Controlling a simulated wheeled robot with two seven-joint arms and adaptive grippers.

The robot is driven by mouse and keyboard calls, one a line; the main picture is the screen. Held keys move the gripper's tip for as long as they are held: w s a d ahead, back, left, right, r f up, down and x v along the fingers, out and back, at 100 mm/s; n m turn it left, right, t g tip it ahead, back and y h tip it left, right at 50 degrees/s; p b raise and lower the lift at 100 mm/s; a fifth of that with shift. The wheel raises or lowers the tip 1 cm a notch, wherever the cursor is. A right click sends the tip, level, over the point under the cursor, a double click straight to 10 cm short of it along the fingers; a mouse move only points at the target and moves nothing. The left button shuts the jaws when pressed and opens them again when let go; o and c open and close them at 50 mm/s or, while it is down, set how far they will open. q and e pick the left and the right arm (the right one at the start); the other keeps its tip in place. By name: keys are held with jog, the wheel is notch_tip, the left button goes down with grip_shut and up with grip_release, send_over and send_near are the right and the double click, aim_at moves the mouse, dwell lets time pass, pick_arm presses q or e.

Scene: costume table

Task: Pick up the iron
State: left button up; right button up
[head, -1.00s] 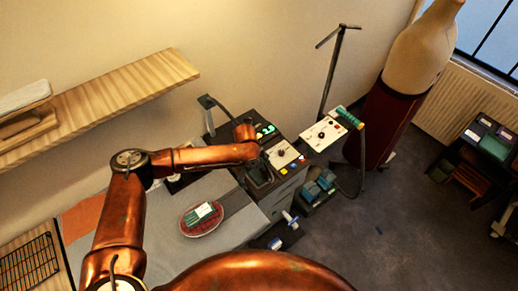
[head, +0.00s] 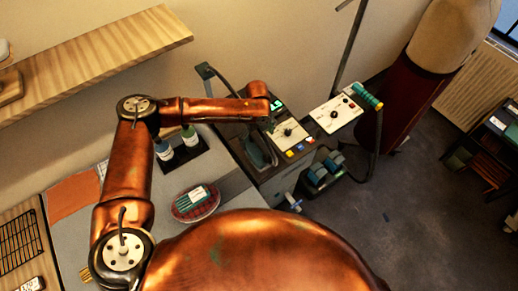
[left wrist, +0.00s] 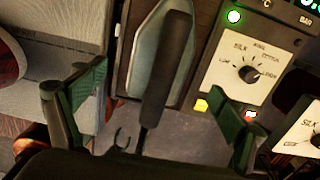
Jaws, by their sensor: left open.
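The iron (head: 258,152) sits on the dark left part of the console beside the table. In the left wrist view the iron (left wrist: 147,58) shows a grey-green pointed body with a long dark handle. My left gripper (left wrist: 158,82) is open, with one green-padded finger to each side of the handle in the picture. No contact shows, and the gap down to the iron cannot be told. In the head view my left gripper (head: 269,124) is small and partly hidden by my wrist. My right gripper is not in view.
A control panel with a knob (head: 289,133) is right of the iron. A red round pincushion-like dish (head: 196,204) and two small bottles (head: 189,137) stand on the table. A wooden shelf (head: 90,65) juts from the wall above. A second panel (head: 335,113) stands further right.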

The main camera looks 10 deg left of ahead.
pick_arm(q)
jog(key=shift+f, duration=0.35)
jog(key=shift+w+f, duration=0.1)
jog(key=shift+f, duration=1.5)
notch_tip(320, 180, down, 4)
jog(key=shift+w+r+p, duration=0.15)
jog(key=shift+r+p, duration=0.05)
jog(key=shift+p, duration=0.25)
jog(key=shift+f, duration=0.25)
jog(key=shift+c, duration=0.3)
jog(key=shift+a, duration=0.1)
jog(key=c, duration=2)
jog(key=shift+w, duration=0.1)
jog(key=shift+c, duration=0.6)
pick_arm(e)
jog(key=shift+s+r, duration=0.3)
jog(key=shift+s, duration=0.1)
